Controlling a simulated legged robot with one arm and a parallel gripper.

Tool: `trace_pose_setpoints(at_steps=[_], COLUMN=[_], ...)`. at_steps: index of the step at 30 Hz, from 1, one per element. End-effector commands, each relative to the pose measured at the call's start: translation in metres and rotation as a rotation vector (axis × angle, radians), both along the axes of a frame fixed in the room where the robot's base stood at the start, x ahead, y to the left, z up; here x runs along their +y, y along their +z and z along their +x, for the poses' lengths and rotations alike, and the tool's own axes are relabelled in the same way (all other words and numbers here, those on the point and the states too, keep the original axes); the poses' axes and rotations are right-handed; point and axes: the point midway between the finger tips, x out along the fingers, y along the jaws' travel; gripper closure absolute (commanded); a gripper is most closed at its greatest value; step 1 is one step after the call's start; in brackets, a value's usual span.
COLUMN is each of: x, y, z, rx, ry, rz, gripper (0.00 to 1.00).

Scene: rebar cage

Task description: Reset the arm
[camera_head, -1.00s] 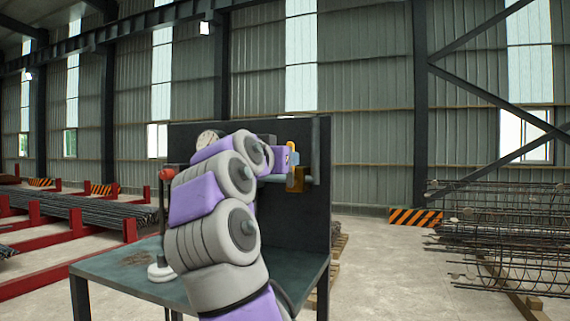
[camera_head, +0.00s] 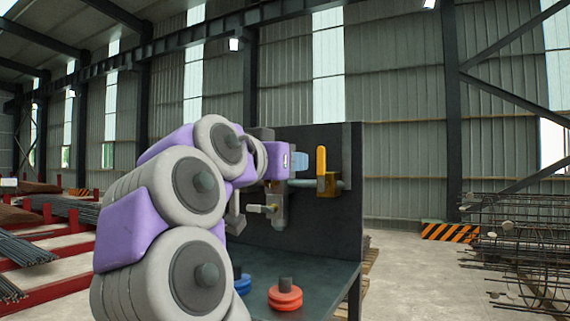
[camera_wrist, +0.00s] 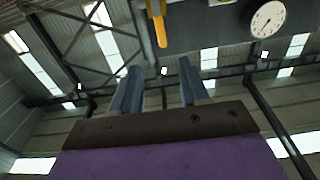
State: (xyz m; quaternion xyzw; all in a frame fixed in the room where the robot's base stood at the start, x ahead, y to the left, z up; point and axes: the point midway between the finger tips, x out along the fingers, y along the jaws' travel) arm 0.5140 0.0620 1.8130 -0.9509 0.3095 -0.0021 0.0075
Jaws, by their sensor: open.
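My arm fills the left-middle of the head view, bent, with its wrist in front of the dark upright panel (camera_head: 330,225). My gripper (camera_head: 299,161) points to the right there, just left of a yellow valve handle (camera_head: 321,160) that stands upright on a pipe. In the wrist view my gripper (camera_wrist: 160,84) shows two blue-grey fingers set well apart, with nothing between them. The yellow handle (camera_wrist: 157,22) appears beyond the fingertips in that view, with no contact visible.
The panel stands on a metal table (camera_head: 325,280) bearing a red disc-shaped part (camera_head: 285,298) and a blue one (camera_head: 241,284). A small tap (camera_head: 262,208) sits below my wrist. A round gauge (camera_wrist: 268,18) shows in the wrist view.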

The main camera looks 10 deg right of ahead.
Motion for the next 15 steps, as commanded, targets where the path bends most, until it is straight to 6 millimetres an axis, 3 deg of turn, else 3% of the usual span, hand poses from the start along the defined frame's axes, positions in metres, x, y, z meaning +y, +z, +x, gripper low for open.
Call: trace_pose_setpoints(at_steps=[15], x=[-0.0048], y=[-0.0096], z=[0.0094], rx=[0.084], ry=[-0.036], rz=[-0.051], gripper=[0.55])
